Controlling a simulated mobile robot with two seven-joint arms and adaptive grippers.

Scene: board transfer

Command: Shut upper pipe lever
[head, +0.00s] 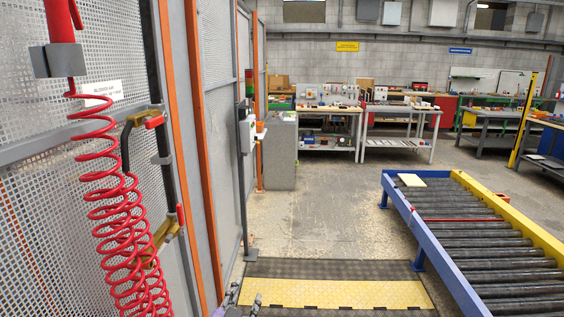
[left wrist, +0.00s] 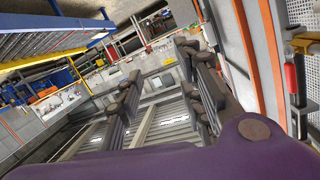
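A dark pipe runs up the mesh panel at the left of the head view. The upper pipe lever (head: 154,122) is red-tipped, sticks out to the right near the top bend and looks roughly level. A lower red lever (head: 181,215) stands roughly upright at a brass valve (head: 170,232), partly behind the red coiled hose. My left gripper (head: 243,302) is at the bottom edge of the head view, well below and right of the levers. It is open and empty in the left wrist view (left wrist: 160,62). A red lever (left wrist: 291,78) shows at that view's right edge. My right gripper is out of view.
A red coiled hose (head: 115,205) hangs in front of the panel. Orange posts (head: 203,150) stand right of the pipe. A roller conveyor (head: 470,235) is at the right. The floor (head: 330,220) between is clear, with a yellow-and-black mat (head: 335,293) in front.

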